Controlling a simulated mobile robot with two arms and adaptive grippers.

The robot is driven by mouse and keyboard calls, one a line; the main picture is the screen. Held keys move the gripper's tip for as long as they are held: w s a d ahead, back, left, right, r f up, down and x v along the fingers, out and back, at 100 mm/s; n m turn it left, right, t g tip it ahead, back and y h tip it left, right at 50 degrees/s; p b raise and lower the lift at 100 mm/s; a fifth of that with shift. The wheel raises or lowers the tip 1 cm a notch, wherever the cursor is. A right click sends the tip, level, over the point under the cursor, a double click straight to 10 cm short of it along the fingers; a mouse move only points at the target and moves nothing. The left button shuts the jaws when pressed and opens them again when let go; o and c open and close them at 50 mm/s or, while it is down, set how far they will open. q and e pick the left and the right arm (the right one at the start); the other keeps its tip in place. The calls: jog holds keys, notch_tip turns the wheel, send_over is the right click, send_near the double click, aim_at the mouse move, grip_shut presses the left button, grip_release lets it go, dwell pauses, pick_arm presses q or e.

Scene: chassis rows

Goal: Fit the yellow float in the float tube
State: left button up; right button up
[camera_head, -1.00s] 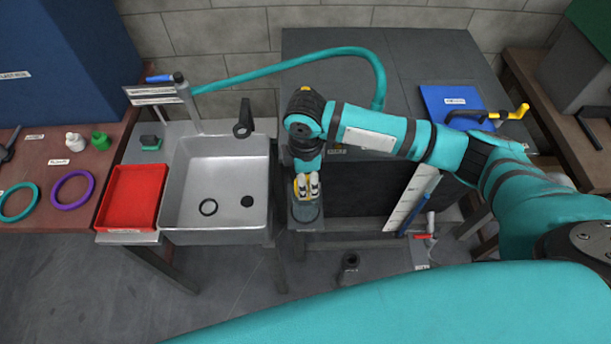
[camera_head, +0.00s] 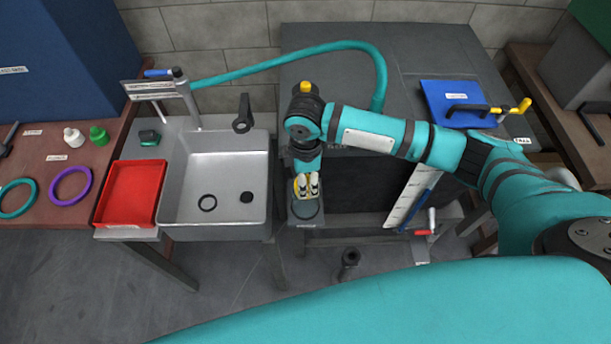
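My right gripper (camera_head: 307,188) points down over a small grey ledge (camera_head: 305,220) at the left front of the dark tank. Yellow shows around its pale fingers, but I cannot tell whether this is the float or part of the gripper. The finger gap is too small to read. A round, dark-rimmed shape (camera_head: 306,208) lies just below the fingertips; I cannot tell if it is the float tube's mouth. Another yellow piece (camera_head: 306,87) shows at the top of my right wrist; its nature is unclear. My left gripper is out of view.
A steel sink (camera_head: 215,170) and red tray (camera_head: 131,193) stand left of the gripper. A teal hose (camera_head: 285,62) arches over the dark tank top (camera_head: 430,60). A blue plate (camera_head: 455,104) with a yellow-ended handle lies at right. A large teal part of mine fills the bottom foreground.

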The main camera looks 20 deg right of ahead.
jog(key=shift+f+b, duration=0.45)
jog(key=shift+f, duration=0.75)
jog(key=shift+s+f, duration=0.1)
jog(key=shift+f, duration=0.05)
jog(key=shift+s+f+p, duration=0.15)
jog(key=shift+f+p, duration=0.05)
jog(key=shift+p, duration=0.1)
jog(key=o, duration=0.9)
jog(key=shift+o, duration=1.4)
jog(key=shift+f, duration=0.1)
